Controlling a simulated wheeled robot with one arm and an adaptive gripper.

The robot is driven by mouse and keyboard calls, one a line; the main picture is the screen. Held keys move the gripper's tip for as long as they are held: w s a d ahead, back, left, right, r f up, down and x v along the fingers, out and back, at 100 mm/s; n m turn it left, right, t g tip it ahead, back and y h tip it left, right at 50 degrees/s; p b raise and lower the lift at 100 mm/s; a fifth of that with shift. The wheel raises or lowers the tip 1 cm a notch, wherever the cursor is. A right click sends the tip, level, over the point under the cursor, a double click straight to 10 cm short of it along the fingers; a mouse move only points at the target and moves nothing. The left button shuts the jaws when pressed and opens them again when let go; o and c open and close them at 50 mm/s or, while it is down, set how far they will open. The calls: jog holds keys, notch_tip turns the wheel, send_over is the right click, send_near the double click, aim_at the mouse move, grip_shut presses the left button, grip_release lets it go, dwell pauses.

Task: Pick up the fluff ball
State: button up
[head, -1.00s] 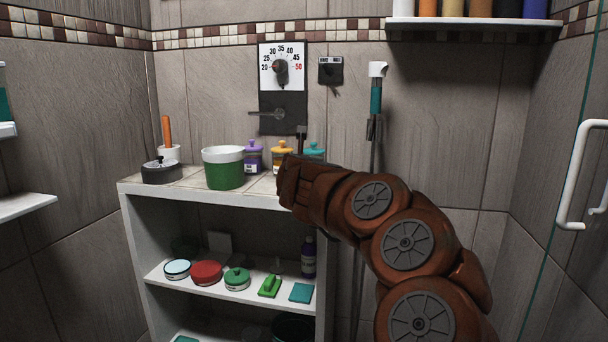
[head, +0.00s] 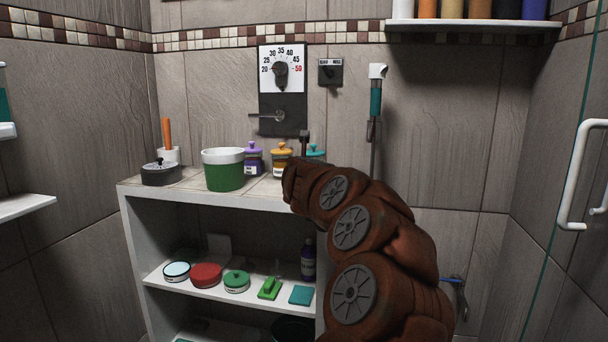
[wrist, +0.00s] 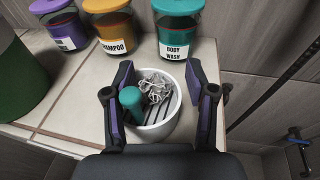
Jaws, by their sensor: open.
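A grey-white crumpled, stringy ball, which looks like the fluff ball (wrist: 156,84), sits in a round white container (wrist: 160,134) in the wrist view. A teal cylinder (wrist: 130,98) and something with dark stripes share the container. My gripper (wrist: 160,76) is open, one finger on each side of the container, with nothing held between them. I cannot tell whether the fingers touch the container. In the head view my arm hides the container and the ball.
Purple (wrist: 68,30), amber shampoo (wrist: 115,36) and teal body wash (wrist: 178,32) jars stand just behind the container. A green tub with a white rim (head: 224,172) stands to the left on the shelf top (head: 270,190). The wall is close behind.

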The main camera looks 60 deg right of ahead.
jog(key=c, duration=0.8)
jog(key=shift+f, duration=0.1)
notch_tip(320, 180, up, 28)
jog(key=p, duration=1.6)
jog(key=shift+p, duration=0.35)
